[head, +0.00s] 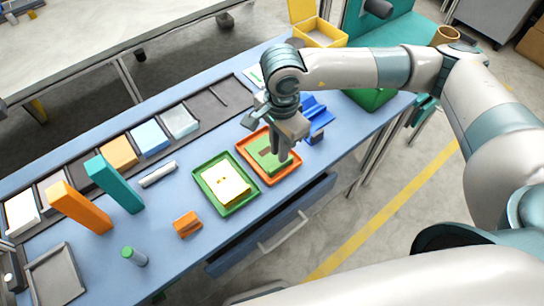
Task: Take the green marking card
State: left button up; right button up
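A green card (259,164) lies flat in an orange-rimmed tray (268,182) near the front edge of the blue table. My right gripper (266,136) is above the far part of this tray. Its fingers point down and look spread apart, with nothing seen between them. The gripper hides part of the card and of the tray's far side. I cannot tell whether a fingertip touches the card. My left gripper is not in view.
A green tray (203,190) with a cream card stands left of the orange tray. An orange block (186,224), a green-capped bottle (134,256), teal (115,184) and orange (79,207) upright blocks stand further left. A blue holder (316,108) is close right of the gripper.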

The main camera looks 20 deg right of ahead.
aim_at(268, 152)
jog(key=shift+d+f, duration=0.1)
jog(key=shift+f, duration=2.5)
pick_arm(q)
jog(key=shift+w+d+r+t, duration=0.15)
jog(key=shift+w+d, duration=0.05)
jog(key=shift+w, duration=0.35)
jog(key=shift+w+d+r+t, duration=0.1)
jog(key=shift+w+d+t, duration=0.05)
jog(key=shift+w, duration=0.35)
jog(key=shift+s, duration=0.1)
pick_arm(e)
jog(key=shift+c, duration=0.6)
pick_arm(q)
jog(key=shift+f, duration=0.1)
pick_arm(e)
grip_shut()
jog(key=shift+r, duration=0.1)
